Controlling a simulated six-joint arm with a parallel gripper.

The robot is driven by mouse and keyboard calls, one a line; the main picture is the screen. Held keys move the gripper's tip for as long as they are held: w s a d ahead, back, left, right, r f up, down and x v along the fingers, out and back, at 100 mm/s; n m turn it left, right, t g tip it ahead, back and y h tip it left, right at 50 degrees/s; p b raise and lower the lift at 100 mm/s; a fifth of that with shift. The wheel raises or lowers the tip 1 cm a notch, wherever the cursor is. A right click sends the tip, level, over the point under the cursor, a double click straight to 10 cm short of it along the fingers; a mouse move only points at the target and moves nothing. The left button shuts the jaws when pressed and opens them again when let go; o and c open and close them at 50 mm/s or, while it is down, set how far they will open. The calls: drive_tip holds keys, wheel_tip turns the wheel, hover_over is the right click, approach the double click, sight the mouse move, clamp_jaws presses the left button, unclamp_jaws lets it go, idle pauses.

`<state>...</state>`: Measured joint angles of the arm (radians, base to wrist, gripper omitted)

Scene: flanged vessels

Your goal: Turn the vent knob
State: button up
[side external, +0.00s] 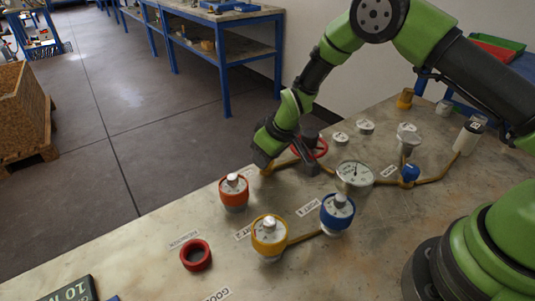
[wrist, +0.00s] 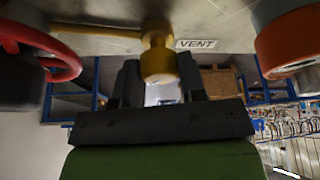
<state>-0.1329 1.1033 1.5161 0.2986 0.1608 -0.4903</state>
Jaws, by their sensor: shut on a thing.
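The vent knob (wrist: 160,62) is a brass, rounded piece beside the VENT label (wrist: 196,44) in the wrist view. My gripper (wrist: 158,76) is shut on it, with one dark finger on each side. In the side external view my gripper (side external: 264,152) is low over the far edge of the bench, between the red handwheel and the orange-topped vessel. There the knob is mostly hidden by my gripper, so its turn angle cannot be told.
The red handwheel (side external: 322,147) and orange-topped vessel (side external: 233,194) stand close on either side. Yellow (side external: 269,240) and blue (side external: 337,215) vessels, a pressure gauge (side external: 355,174) and a red ring (side external: 196,255) are nearer. The bench's left part is mostly clear.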

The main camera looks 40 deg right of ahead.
drive_tip(key=o, duration=0.9)
drive_tip(key=v, duration=1)
